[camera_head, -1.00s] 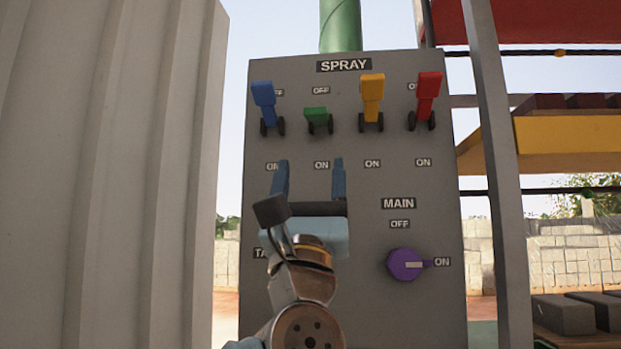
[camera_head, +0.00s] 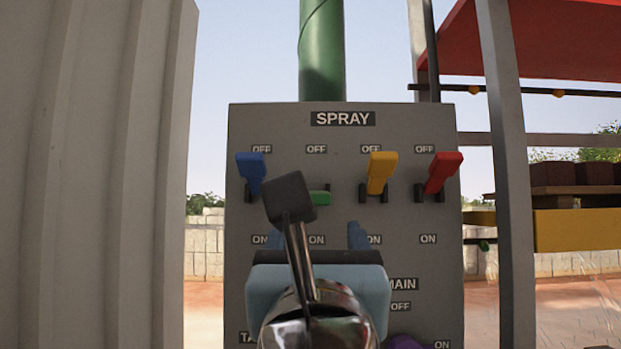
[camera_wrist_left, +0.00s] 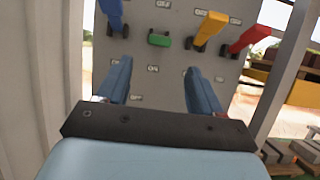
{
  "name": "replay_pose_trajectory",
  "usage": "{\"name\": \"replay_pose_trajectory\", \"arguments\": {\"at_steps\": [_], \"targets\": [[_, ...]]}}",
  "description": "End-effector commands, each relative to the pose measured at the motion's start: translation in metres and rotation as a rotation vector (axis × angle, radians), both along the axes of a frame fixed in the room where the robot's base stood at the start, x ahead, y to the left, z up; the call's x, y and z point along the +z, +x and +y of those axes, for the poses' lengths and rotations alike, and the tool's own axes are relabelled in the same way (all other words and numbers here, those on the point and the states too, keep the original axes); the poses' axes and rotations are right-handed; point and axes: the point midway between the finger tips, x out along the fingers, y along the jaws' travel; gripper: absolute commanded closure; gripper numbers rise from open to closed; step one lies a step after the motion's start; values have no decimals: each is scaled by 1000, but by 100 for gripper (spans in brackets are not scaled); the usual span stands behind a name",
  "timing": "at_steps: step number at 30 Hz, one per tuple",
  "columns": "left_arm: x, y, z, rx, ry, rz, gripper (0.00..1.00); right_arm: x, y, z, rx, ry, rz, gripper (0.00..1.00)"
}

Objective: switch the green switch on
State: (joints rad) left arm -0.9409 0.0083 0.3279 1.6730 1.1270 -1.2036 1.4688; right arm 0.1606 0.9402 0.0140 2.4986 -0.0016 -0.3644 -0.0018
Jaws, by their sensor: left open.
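The green switch (camera_head: 321,198) is on the grey spray panel, second from the left in its row. It looks short, sticking out toward me near pivot height, unlike its upward-tilted neighbours. My wrist parts hide its left side in the head view. In the left wrist view the whole green switch (camera_wrist_left: 159,39) shows, ahead of my fingertips and roughly between their lines. My left gripper (camera_head: 312,236) is open and empty, its blue fingers well apart, near the ON label below the switch. The fingers (camera_wrist_left: 158,72) show no contact with the switch. My right gripper is not in view.
Blue (camera_head: 251,172), yellow (camera_head: 381,172) and red (camera_head: 441,172) switches flank the green one, tilted up toward OFF. A purple knob (camera_head: 404,342) shows at the bottom edge. A grey corrugated wall (camera_head: 90,170) stands left; a grey post (camera_head: 507,180) stands right.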

Motion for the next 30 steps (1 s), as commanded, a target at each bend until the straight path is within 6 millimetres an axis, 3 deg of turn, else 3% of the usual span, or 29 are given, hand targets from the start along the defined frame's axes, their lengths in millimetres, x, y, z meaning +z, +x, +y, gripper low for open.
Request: {"name": "replay_pose_trajectory", "arguments": {"at_steps": [9,15,21,29,30], "targets": [[31,67,1,5,-2,0,34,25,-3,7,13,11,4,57],[43,100,0,1,-2,-1,34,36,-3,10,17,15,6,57],[47,114,0,1,-1,-2,34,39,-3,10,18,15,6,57],[47,115,0,0,-2,-3,34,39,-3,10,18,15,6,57],[47,115,0,0,-2,-3,39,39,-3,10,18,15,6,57]]}}
